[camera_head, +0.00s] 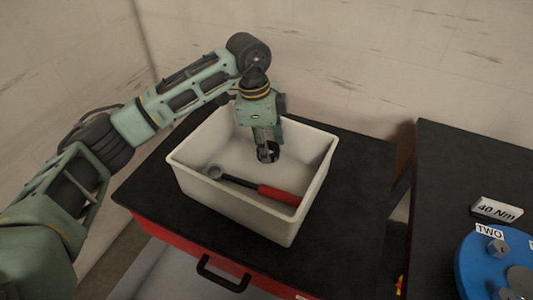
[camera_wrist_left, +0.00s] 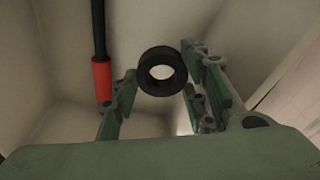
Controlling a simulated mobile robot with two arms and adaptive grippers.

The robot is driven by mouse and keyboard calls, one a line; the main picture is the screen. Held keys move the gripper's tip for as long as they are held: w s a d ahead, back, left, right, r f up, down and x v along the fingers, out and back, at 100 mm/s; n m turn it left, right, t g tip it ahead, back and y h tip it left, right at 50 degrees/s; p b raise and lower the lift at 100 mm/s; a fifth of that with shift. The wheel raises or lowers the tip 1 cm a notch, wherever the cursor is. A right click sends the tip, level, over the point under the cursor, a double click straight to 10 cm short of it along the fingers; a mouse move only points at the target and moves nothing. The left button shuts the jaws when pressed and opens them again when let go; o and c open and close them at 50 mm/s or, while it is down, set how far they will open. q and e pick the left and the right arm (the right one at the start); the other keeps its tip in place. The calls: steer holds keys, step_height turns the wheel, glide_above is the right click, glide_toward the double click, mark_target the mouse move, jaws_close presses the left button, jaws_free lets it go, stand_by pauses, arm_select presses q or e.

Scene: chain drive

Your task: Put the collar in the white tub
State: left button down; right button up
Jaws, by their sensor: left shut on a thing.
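The collar is a short black ring (camera_wrist_left: 162,71). It sits between the fingers of my left gripper (camera_wrist_left: 163,84) in the left wrist view, with its hole facing the camera. In the head view the left gripper (camera_head: 267,147) points down inside the outline of the white tub (camera_head: 180,170), shut on the collar (camera_head: 268,153). The collar appears above the tub's floor; its exact height is hard to tell. The tub stands on a black-topped cabinet. My right gripper is not in view.
A tool with a red handle (camera_head: 279,195) and dark shaft lies in the tub, and shows in the wrist view (camera_wrist_left: 102,82). The black cabinet top (camera_head: 355,190) is clear right of the tub. A blue disc (camera_head: 480,270) and a "40 Nm" sign (camera_head: 497,210) are on another table.

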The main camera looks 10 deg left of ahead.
mark_target(269, 167)
arm_select(q)
step_height(269, 167, down, 4)
steer(key=shift+r, duration=0.25)
steer(key=shift+f, duration=0.2)
steer(key=shift+f, duration=0.1)
steer(key=c, duration=1.3)
jaws_free()
steer(key=shift+f, duration=0.1)
steer(key=r, duration=0.4)
steer(key=a+r+b, duration=0.1)
steer(key=r, duration=0.7)
steer(key=shift+s+a+r, duration=0.15)
steer(key=shift+a, duration=0.2)
